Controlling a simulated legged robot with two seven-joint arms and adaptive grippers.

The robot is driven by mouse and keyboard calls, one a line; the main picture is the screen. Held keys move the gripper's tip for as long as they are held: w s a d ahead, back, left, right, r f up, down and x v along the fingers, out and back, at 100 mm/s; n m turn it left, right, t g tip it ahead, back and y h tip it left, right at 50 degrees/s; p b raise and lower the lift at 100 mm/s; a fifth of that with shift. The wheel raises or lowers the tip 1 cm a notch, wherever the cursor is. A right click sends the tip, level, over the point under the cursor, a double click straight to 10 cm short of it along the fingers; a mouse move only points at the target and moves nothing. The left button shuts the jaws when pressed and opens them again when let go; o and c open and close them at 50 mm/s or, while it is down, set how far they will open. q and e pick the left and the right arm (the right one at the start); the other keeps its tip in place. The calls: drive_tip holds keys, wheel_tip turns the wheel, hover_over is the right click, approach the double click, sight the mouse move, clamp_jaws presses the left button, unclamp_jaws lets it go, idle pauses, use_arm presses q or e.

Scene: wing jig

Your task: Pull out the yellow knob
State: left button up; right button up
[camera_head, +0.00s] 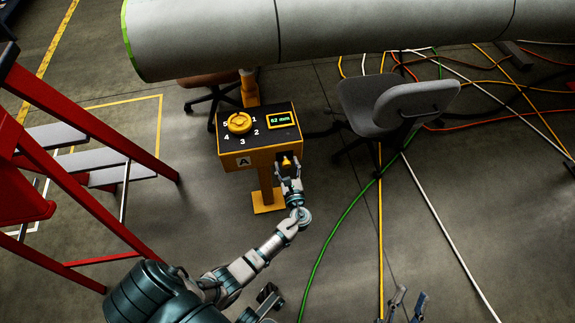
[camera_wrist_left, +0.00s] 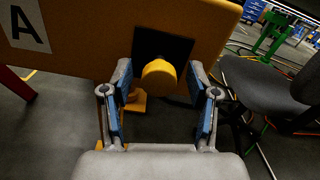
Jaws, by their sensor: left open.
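The yellow knob (camera_head: 287,162) sticks out of the front face of a yellow control box (camera_head: 236,163) marked A. In the left wrist view the knob (camera_wrist_left: 159,76) stands in front of a dark square recess. My left gripper (camera_head: 290,176) is at the front of the box, facing the knob. In the left wrist view its two blue-padded fingers (camera_wrist_left: 161,92) are open, one on each side of the knob, with gaps showing. How deep the knob sits between them is hard to tell. My right gripper (camera_head: 406,302) is low in the head view, fingers apart and empty.
The box top has a yellow dial (camera_head: 239,123) with numbers and a green display (camera_head: 282,120) reading 52 mm. A grey chair (camera_head: 392,105) stands right of the box. A large grey wing section (camera_head: 200,45) lies behind. Red stairs (camera_head: 95,205) stand left. Cables cross the floor at right.

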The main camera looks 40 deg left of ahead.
sight(287, 167)
use_arm(q)
drive_tip(key=shift+d+r, duration=0.1)
drive_tip(key=shift+d, duration=0.1)
drive_tip(key=c, duration=0.4)
drive_tip(key=shift+a, duration=0.25)
clamp_jaws()
drive_tip(key=shift+a, duration=0.1)
drive_tip(key=shift+s+d, duration=0.25)
drive_tip(key=shift+d, duration=0.15)
drive_tip(key=shift+p+v, duration=0.65)
drive_tip(key=shift+v, duration=0.45)
drive_tip(key=shift+s+d, duration=0.15)
drive_tip(key=shift+o, duration=1.6)
unclamp_jaws()
drive_tip(key=shift+o, duration=0.4)
use_arm(e)
drive_tip(key=f+g, duration=0.1)
drive_tip(key=w+f+g, duration=0.1)
drive_tip(key=shift+w+f, duration=0.1)
drive_tip(key=shift+f, duration=0.2)
use_arm(q)
drive_tip(key=shift+d, duration=0.15)
use_arm(e)
drive_tip(key=shift+r, duration=0.1)
